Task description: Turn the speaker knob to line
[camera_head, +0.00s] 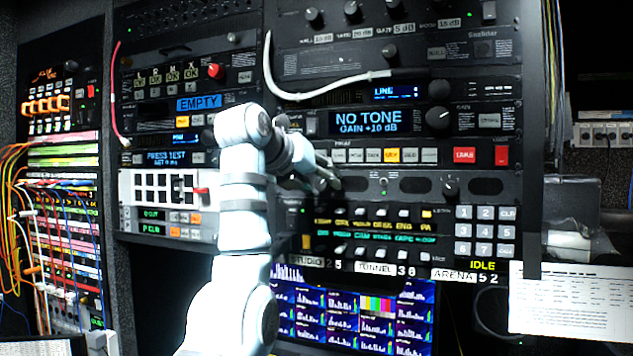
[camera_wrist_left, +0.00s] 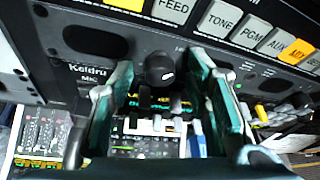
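A dark round knob (camera_wrist_left: 160,68) with a small white mark sits on a dark panel strip with grilles, below a row of buttons. Its label is not readable, so I cannot confirm it is the speaker knob. My left gripper (camera_wrist_left: 163,72) is open, with one finger on each side of the knob and visible gaps between. In the head view my left gripper (camera_head: 327,180) is at the left part of the strip and hides the knob. My right gripper is not in view.
Above the strip is a button row with one yellow-lit button (camera_head: 391,155). Higher up are a NO TONE display (camera_head: 370,122) and a LINE display (camera_head: 390,92). A keypad (camera_head: 485,230) is lower right. A white cable (camera_head: 330,90) loops at the upper left.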

